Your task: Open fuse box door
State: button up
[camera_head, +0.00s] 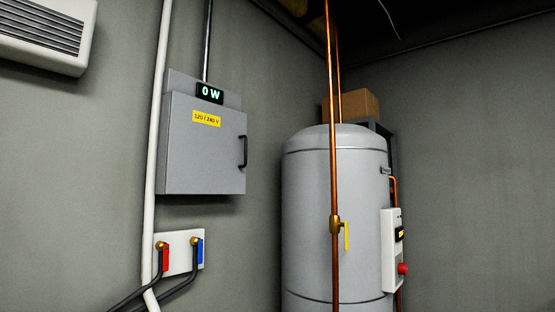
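The fuse box (175,84) is a grey metal box on the left wall. Its door (200,155) looks shut and carries a yellow "120 / 240 V" label (206,119). A black handle (243,152) stands upright near the door's right edge. A small display (209,93) above the door reads "0 W" in green. My gripper does not show in this view.
A white pipe (155,150) runs close along the box's left side. Below are red (166,257) and blue (200,250) valve handles with dark hoses. A grey tank (305,220) with copper pipes (333,180) stands to the right, with wall between it and the box.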

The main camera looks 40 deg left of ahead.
aim_at(207, 144)
jog(key=i+u, duration=0.1)
jog(key=i, duration=0.65)
jog(key=i+l, duration=0.15)
jog(key=i, duration=0.65)
jog(key=j+u, duration=0.05)
